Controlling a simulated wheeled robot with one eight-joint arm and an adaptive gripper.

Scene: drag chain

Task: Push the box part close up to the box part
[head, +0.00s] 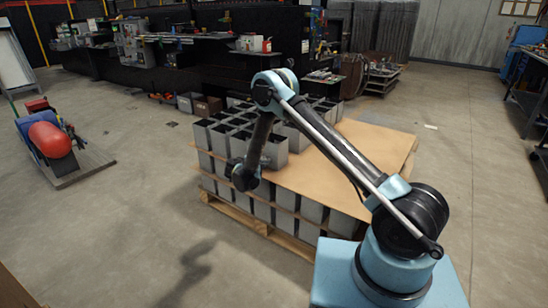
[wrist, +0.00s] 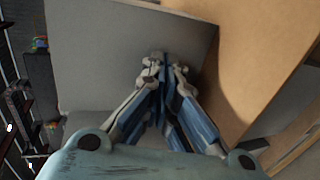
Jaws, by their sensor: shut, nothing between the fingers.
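Grey open-topped box parts stand in a group on a tan sheet (head: 335,170) on the pallet stack. One box part (head: 273,153) stands at the near right of the group, partly behind my arm. Another box part (head: 220,138) stands at the group's left. My gripper (wrist: 166,62) is shut and empty. In the wrist view its fingertips are in front of a broad grey box face (wrist: 100,45), close to it; I cannot tell whether they touch. In the head view my wrist hangs near the stack's front left, and the fingers are hard to make out.
Below the sheet is a layer of grey boxes (head: 312,210) on a wooden pallet (head: 250,222). The sheet's right half is bare. A low cart with a red tank (head: 49,140) stands at far left. Open concrete floor lies in front and to the right.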

